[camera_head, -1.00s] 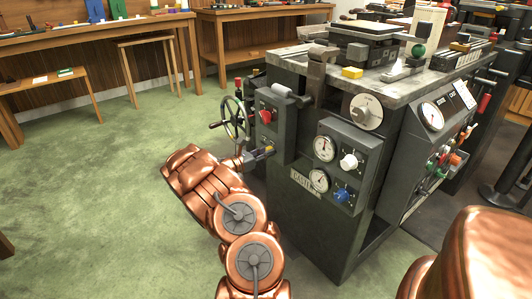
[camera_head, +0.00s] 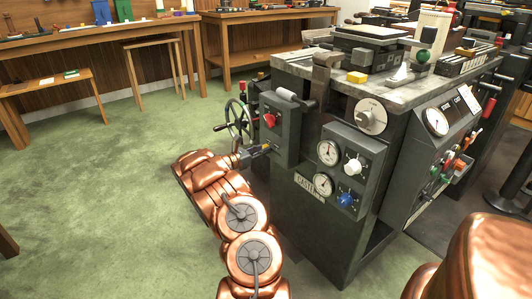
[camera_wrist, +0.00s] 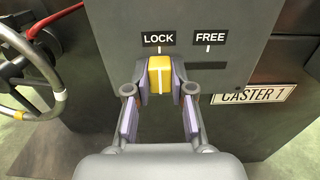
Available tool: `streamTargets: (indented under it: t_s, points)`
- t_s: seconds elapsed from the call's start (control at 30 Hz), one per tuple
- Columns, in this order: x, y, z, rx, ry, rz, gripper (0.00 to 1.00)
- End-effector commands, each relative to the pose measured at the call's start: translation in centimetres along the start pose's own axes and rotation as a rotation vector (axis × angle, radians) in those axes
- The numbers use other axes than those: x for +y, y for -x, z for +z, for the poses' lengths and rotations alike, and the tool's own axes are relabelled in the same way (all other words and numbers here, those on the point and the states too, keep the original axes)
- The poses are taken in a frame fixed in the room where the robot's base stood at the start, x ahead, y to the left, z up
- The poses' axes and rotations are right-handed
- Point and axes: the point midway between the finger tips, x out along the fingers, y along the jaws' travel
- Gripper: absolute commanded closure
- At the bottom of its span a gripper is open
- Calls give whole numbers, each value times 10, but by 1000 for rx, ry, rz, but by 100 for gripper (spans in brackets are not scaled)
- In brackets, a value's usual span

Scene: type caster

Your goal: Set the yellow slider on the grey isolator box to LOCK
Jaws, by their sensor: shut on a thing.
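The grey isolator box (camera_head: 279,132) is on the left front side of the caster machine and carries a red knob. In the wrist view its face (camera_wrist: 225,60) has a LOCK label on the left and a FREE label on the right. The yellow slider (camera_wrist: 161,75) stands directly below the LOCK label, its white line under the label's tick mark. My gripper (camera_wrist: 161,88) is shut on the slider, one fingertip on each side. In the head view the slider (camera_head: 265,148) is small and partly hidden by my gripper (camera_head: 256,151).
A dark empty slot (camera_wrist: 209,66) shows below FREE. A handwheel (camera_head: 238,121) is close to the left of the box, and it also shows in the wrist view (camera_wrist: 28,75). Gauges and dials are to the right. The green floor (camera_head: 110,160) at left is clear.

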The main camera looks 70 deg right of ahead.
Motion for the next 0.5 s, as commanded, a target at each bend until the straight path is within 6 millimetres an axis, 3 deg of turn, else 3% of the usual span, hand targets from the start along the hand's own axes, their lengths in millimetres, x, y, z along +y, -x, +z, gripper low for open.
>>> streamTargets:
  t_s: [0.37, 0.4, 0.5]
  points:
    - [7, 1, 0, 0, -1, 11, 100]
    - [7, 1, 0, 0, -1, 11, 74]
    - [7, 1, 0, 0, -2, 11, 64]
